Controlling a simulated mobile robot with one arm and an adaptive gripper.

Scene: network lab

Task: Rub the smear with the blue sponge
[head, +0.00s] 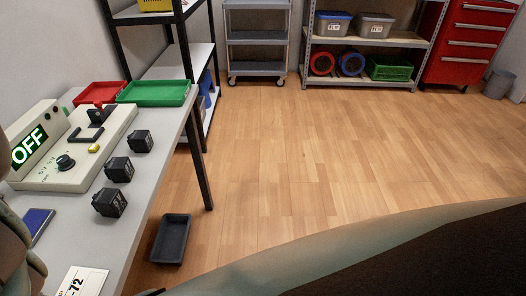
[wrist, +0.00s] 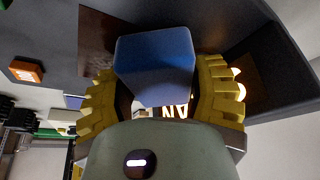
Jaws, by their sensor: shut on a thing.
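In the wrist view my gripper (wrist: 157,88) has yellow ribbed fingers, shut on the blue sponge (wrist: 155,52) from both sides. The sponge's flat face is toward the camera. Behind it is a dark grey surface with a dark brown patch (wrist: 97,32), partly hidden by the sponge and fingers. The patch may be the smear, but I cannot tell for sure. I cannot tell whether the sponge touches that surface. The head view does not show the fingers or held sponge.
The grey table (head: 146,196) at left bears an OFF panel (head: 60,172), several black cubes (head: 119,169), a red tray (head: 98,92), a green tray (head: 155,93) and a flat blue item (head: 38,222). A dark bin (head: 170,240) is on the floor. The middle floor is clear; shelves (head: 370,45) stand behind.

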